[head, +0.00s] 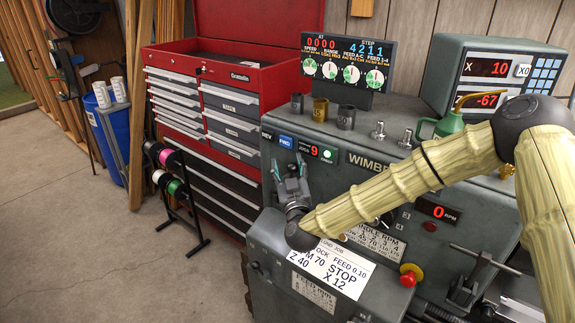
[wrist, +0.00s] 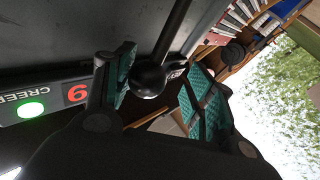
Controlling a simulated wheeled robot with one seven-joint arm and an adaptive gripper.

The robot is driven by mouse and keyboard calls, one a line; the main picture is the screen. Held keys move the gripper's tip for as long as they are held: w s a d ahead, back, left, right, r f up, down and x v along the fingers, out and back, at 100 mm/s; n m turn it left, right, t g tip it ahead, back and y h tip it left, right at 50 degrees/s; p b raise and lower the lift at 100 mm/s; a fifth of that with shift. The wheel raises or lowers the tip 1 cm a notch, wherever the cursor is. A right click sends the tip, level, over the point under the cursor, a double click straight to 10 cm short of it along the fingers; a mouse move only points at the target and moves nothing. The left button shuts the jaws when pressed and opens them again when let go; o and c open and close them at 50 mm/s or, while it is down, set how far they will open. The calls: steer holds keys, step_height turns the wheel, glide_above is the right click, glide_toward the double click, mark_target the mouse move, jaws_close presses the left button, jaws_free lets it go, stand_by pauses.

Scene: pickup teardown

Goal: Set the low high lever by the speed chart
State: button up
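A black lever with a ball knob (wrist: 150,78) shows between the teal-padded fingers of my gripper (wrist: 166,92) in the wrist view. The fingers are spread, with a visible gap to the knob. I cannot read a low or high mark on this lever. In the head view my gripper (head: 290,178) is at the left end of the grey lathe headstock (head: 420,125), below the FWD button. The spindle RPM chart (head: 375,241) is on the headstock front, partly covered by my arm. A job card (head: 331,267) reads RPM 70.
A display (head: 347,62) shows AT 0000 and STEP 4211 above several dials. A red tool chest (head: 225,100) stands close on the left, a spool rack (head: 180,195) before it. A red stop button (head: 409,277) sits low on the front. Floor is clear at far left.

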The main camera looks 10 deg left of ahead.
steer(key=v, duration=1)
steer(key=shift+s, duration=0.35)
steer(key=shift+d, duration=0.15)
